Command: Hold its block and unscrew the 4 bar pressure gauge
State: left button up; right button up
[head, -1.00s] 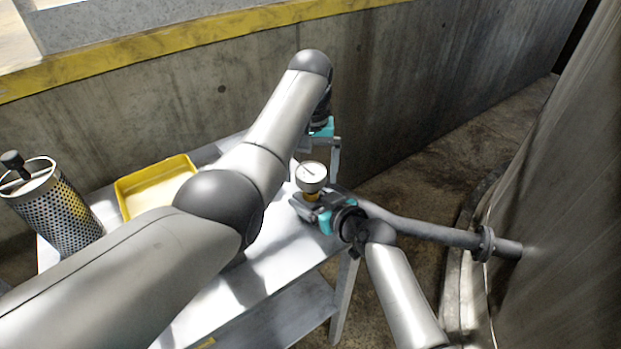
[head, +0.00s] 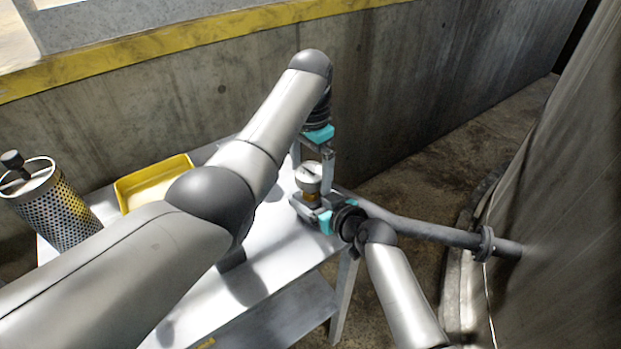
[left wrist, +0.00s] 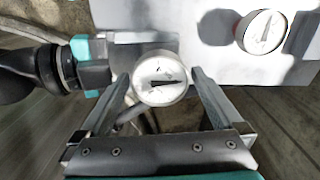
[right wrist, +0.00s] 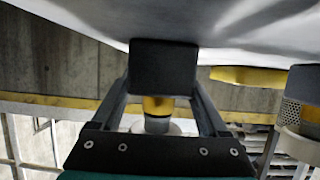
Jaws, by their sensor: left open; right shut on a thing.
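The pressure gauge (head: 309,177) stands upright with a white round dial and a brass fitting below it. Its dial faces my left wrist camera (left wrist: 161,80), but I cannot read the figures. My left gripper (head: 312,168) is open above the gauge, with one finger on each side of the dial and gaps between in the left wrist view. My right gripper (head: 312,207) is shut on the dark block (right wrist: 163,67) under the gauge. In the right wrist view the brass fitting (right wrist: 158,105) shows beyond the block.
A second gauge (left wrist: 262,32) lies on the metal table (head: 265,275); my left arm hides it in the head view. A yellow tray (head: 155,183) and a perforated cylinder (head: 55,208) stand at left. A pipe (head: 430,232) runs right to a large metal wall.

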pick_arm(q)
jog(key=m, duration=0.7)
dwell(0.3)
jog(key=c, duration=1.3)
jog(key=n, duration=0.3)
jog(key=shift+c, duration=0.4)
jog(key=shift+n, duration=1)
jog(key=shift+n, duration=1.1)
